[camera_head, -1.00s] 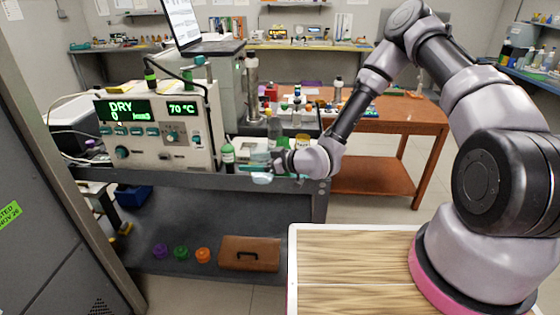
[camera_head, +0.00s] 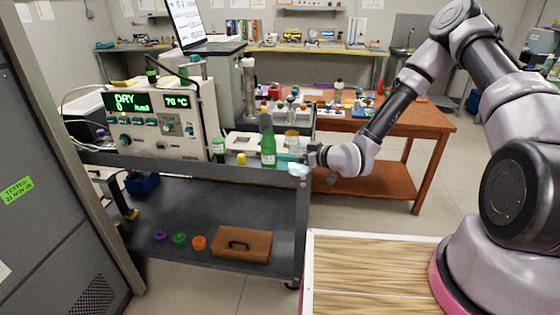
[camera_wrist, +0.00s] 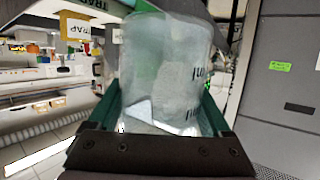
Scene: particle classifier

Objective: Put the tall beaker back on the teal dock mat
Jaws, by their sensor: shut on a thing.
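My gripper (camera_head: 290,160) is closed on a clear beaker (camera_wrist: 165,75), which stands between the dark green fingers in the wrist view. Dark volume marks show on the beaker's right side. I cannot make out a teal dock mat in either view.
A green bottle (camera_head: 268,145) stands close left of my gripper, with a yellow-capped item (camera_head: 241,159) and a smaller green bottle (camera_head: 218,150) further left. The classifier machine (camera_head: 155,125) fills the cart's left. A brown case (camera_head: 241,245) lies on the lower shelf.

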